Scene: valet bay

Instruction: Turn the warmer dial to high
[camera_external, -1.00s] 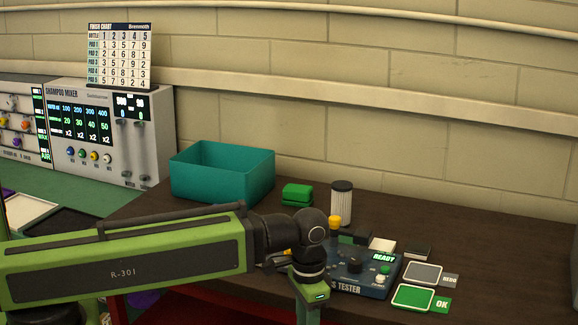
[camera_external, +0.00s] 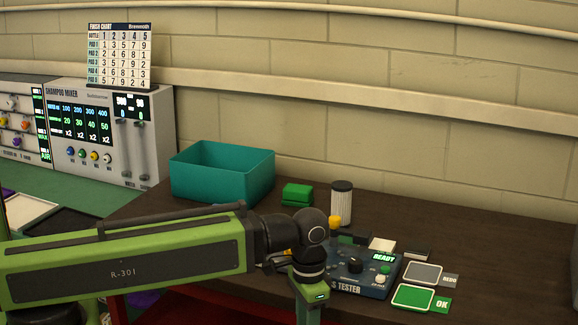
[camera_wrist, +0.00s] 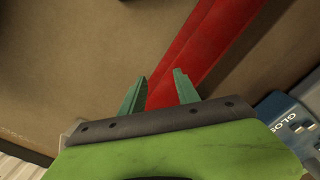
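I cannot pick out a dial marked as the warmer's in either view. A panel with several knobs (camera_external: 15,125) is cut off at the far left of the external view, and its labels are too small to read surely. My gripper (camera_wrist: 160,82) shows in the wrist view with its two green fingers apart and nothing between them. It hangs at the front edge of the dark bench, with a red beam (camera_wrist: 205,50) beyond the fingers. In the external view its fingertips are cut off by the lower edge.
A blue tester (camera_external: 362,276) with a black knob stands just right of my wrist; its corner shows in the wrist view (camera_wrist: 290,120). A teal bin (camera_external: 222,175), green blocks (camera_external: 297,194) and a ribbed cylinder (camera_external: 341,203) stand behind. The shampoo mixer (camera_external: 110,130) is at left.

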